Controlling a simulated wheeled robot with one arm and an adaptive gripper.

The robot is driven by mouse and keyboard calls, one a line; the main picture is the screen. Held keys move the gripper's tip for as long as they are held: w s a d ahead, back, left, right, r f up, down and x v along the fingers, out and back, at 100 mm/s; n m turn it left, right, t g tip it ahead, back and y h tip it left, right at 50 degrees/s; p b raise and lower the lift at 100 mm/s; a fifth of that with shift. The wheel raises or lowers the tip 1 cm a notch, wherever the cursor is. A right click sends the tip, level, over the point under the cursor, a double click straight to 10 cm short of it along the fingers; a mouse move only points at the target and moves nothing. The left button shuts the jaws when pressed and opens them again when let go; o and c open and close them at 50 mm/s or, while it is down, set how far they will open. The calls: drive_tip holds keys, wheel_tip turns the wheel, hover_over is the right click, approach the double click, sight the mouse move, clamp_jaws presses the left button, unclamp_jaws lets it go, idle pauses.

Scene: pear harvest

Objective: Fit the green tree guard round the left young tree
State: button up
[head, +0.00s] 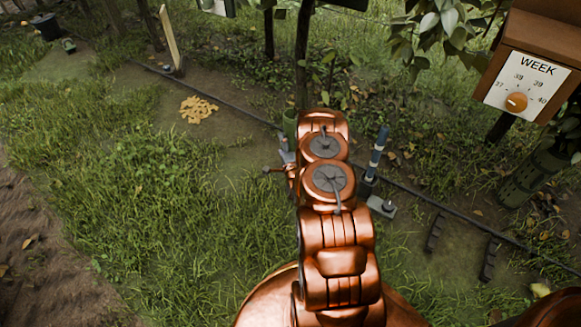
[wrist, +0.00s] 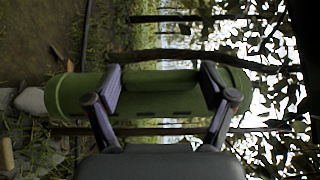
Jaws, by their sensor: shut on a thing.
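The green tree guard (wrist: 155,105) is a tube lying across the wrist view, which appears turned on its side. My gripper (wrist: 160,85) has its two fingers on either side of a raised part of the guard's near face. In the wrist view a trunk (wrist: 180,55) passes behind the guard's edge. I cannot tell whether the guard encloses any trunk.
A wooden box with a WEEK dial (head: 530,85) stands at the right. A dark green mesh-like tube (head: 535,178) is below it. A black hose (head: 430,200) crosses the grass. A blue-banded post (head: 378,150) stands right of my arm. Open grass (head: 150,180) lies left.

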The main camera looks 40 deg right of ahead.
drive_tip(key=s+d+f+b, duration=0.2)
drive_tip(key=s+f, duration=0.2)
drive_tip(key=f, duration=0.2)
drive_tip(key=shift+w+d+f+b, duration=0.75)
drive_tip(key=shift+d+f+b, duration=0.15)
drive_tip(key=shift+d, duration=5.4)
wheel_tip(320, 180, down, 6)
drive_tip(key=b, duration=0.3)
drive_tip(key=shift+f+m+h, duration=0.15)
drive_tip(key=shift+m+h, duration=0.15)
drive_tip(key=o, duration=1.1)
drive_tip(key=shift+c, duration=0.2)
drive_tip(key=shift+a, duration=0.1)
